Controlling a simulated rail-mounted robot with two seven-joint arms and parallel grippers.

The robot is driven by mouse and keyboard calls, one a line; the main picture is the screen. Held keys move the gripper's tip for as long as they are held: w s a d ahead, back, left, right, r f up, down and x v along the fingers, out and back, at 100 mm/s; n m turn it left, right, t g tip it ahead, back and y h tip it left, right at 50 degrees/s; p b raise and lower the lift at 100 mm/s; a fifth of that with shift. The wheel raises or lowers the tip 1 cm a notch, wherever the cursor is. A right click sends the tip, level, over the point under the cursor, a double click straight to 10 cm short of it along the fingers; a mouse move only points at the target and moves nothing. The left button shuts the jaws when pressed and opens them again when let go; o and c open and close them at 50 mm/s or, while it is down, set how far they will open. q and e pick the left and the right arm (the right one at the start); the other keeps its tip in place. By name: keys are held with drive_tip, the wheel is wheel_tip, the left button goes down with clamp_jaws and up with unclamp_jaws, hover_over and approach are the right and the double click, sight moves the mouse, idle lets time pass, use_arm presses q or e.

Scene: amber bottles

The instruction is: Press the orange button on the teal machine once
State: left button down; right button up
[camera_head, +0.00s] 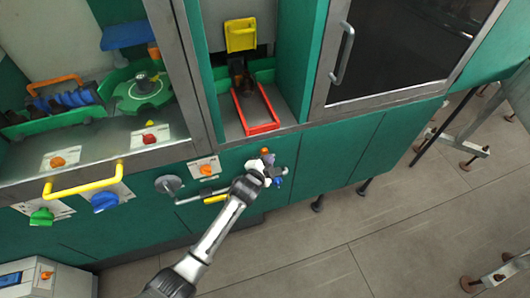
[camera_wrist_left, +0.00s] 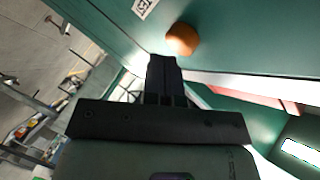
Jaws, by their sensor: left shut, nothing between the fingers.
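The teal machine (camera_head: 335,150) fills the upper left of the head view. A small orange button (camera_head: 265,151) shows on its front, just above my left gripper (camera_head: 270,168). In the left wrist view the rounded orange button (camera_wrist_left: 182,39) sits on the teal panel, just beyond and slightly right of the tips of my left gripper (camera_wrist_left: 163,62). The fingers are shut and empty. They point at the panel close to the button; I cannot tell whether they touch it. My right gripper is not in view.
Another orange knob (camera_head: 206,169) is on a white plate left of the gripper. A yellow handle (camera_head: 85,180), a green knob (camera_head: 42,216) and a blue knob (camera_head: 105,202) stick out further left. A red-rimmed tray (camera_head: 262,129) lies above the gripper.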

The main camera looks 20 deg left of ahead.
use_arm(q)
drive_tip(key=shift+s+d, duration=0.25)
drive_tip(key=shift+s, duration=0.05)
drive_tip(key=shift+s+d+p, duration=1.2)
drive_tip(key=shift+s+d, duration=0.5)
drive_tip(key=shift+s, duration=0.15)
